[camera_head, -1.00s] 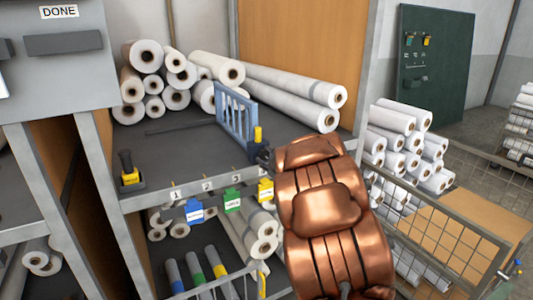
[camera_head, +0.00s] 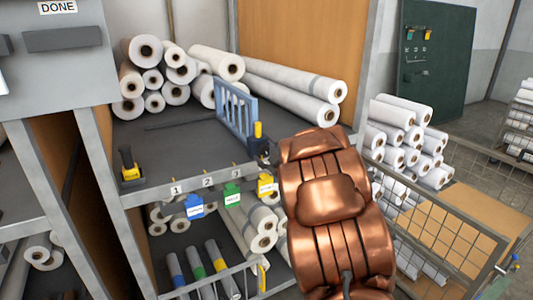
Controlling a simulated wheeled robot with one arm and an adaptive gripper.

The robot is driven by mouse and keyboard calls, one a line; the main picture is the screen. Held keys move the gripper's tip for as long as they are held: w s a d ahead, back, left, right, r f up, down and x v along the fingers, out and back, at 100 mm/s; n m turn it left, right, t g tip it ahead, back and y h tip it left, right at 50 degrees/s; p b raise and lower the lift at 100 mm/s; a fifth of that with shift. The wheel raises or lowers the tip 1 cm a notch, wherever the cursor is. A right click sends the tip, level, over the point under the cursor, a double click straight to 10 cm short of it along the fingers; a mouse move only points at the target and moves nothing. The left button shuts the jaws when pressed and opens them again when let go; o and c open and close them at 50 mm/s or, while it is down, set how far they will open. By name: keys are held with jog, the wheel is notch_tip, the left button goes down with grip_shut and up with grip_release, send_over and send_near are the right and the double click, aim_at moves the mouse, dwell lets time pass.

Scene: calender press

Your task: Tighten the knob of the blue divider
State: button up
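The blue divider (camera_head: 237,112) stands upright on the grey shelf, right of the middle. Its yellow knob (camera_head: 258,130) sits on a dark clamp (camera_head: 260,150) at the shelf's front edge. A copper-coloured part of my arm fills the lower right, just right of and in front of the clamp, and hides the shelf corner behind it. My gripper's fingers cannot be made out, so I cannot tell whether they touch the knob.
A second yellow-and-black clamp (camera_head: 130,167) stands at the shelf's front left. White rolls (camera_head: 160,75) are stacked behind. Blue, green and yellow tags hang below numbers on the shelf edge (camera_head: 155,193). A wire-sided cart (camera_head: 440,235) stands at right.

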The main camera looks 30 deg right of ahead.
jog(key=shift+s, duration=0.1)
jog(key=s, duration=0.7)
jog(key=shift+s+a, duration=0.15)
jog(key=shift+a, duration=0.15)
dwell(0.7)
jog(key=s+a+r+m+g+p, duration=0.1)
jog(key=s+a+m+g+p, duration=0.1)
jog(key=s+a+g, duration=0.4)
jog(key=s+a+r+m+g+y+p, duration=0.1)
jog(key=s+a+m+g+p, duration=0.2)
jog(key=s+a, duration=0.9)
jog(key=s+a+r+m+g+p, duration=0.1)
jog(key=s+a+g+p, duration=0.4)
jog(key=s, duration=1.6)
jog(key=a+m+g, duration=0.1)
jog(key=a+g, duration=0.3)
jog(key=g, duration=0.1)
jog(key=shift+a+g+y+p, duration=0.3)
jog(key=shift+g+p, duration=0.1)
